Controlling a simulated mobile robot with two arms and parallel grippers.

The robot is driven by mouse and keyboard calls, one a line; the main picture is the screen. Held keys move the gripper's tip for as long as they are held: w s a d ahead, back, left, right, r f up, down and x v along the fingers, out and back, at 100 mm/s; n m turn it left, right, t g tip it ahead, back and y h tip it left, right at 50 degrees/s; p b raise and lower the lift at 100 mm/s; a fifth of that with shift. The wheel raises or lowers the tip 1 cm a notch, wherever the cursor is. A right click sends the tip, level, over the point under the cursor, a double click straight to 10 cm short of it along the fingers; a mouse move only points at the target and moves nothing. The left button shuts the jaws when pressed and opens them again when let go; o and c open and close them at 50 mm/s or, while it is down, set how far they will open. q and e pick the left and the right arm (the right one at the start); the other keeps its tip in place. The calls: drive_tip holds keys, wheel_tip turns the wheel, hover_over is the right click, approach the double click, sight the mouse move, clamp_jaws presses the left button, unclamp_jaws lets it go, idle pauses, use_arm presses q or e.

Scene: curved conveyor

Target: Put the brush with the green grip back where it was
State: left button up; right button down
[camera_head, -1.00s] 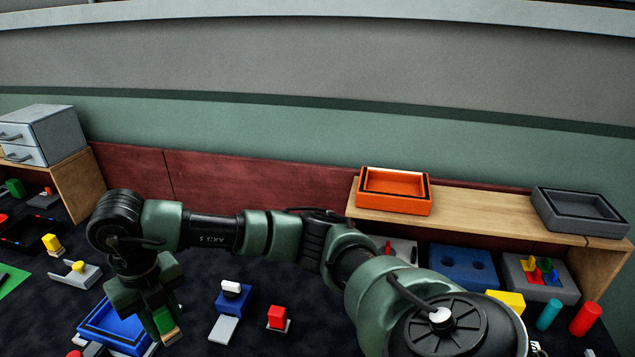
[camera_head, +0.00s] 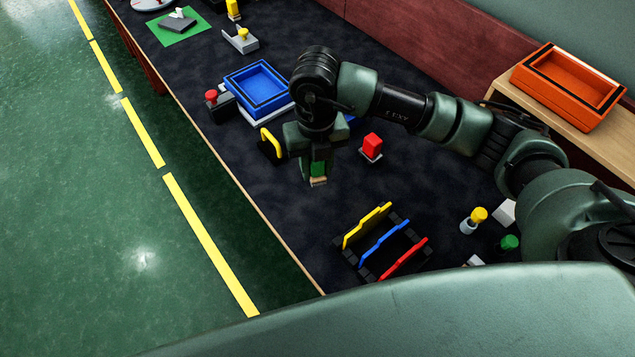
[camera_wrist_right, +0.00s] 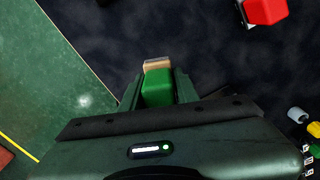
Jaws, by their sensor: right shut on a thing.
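The brush with the green grip (camera_head: 318,170) is held in my right gripper (camera_head: 317,166) above the dark table mat. Its tan end (camera_head: 318,182) points down, below the fingers. In the right wrist view the green grip (camera_wrist_right: 158,88) sits between the two fingers (camera_wrist_right: 158,90), with the tan part (camera_wrist_right: 157,64) beyond it. The brush hangs clear of the mat, near the table's front edge. My left gripper is not in view.
A blue tray (camera_head: 287,101) and a yellow-handled black block (camera_head: 270,146) are left of the gripper. A red block (camera_head: 372,145) is to the right. A rack with yellow, blue and red pieces (camera_head: 349,262) stands nearer. An orange tray (camera_head: 517,75) sits on a shelf. Mat around the brush is clear.

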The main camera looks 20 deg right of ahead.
sight(316, 195)
wheel_tip(316, 195, down, 3)
drive_tip(key=shift+f, duration=0.2)
wheel_tip(316, 195, down, 4)
drive_tip(key=shift+r, duration=0.1)
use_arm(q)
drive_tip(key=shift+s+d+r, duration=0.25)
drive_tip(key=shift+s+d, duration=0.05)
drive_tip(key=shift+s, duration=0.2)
use_arm(e)
drive_tip(key=shift+f, duration=0.25)
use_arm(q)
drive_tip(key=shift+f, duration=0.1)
use_arm(e)
drive_tip(key=c, duration=1.5)
unclamp_jaws()
drive_tip(key=shift+f, duration=0.2)
drive_tip(key=o, duration=0.4)
drive_tip(key=shift+o, duration=0.2)
drive_tip(key=shift+r, duration=0.15)
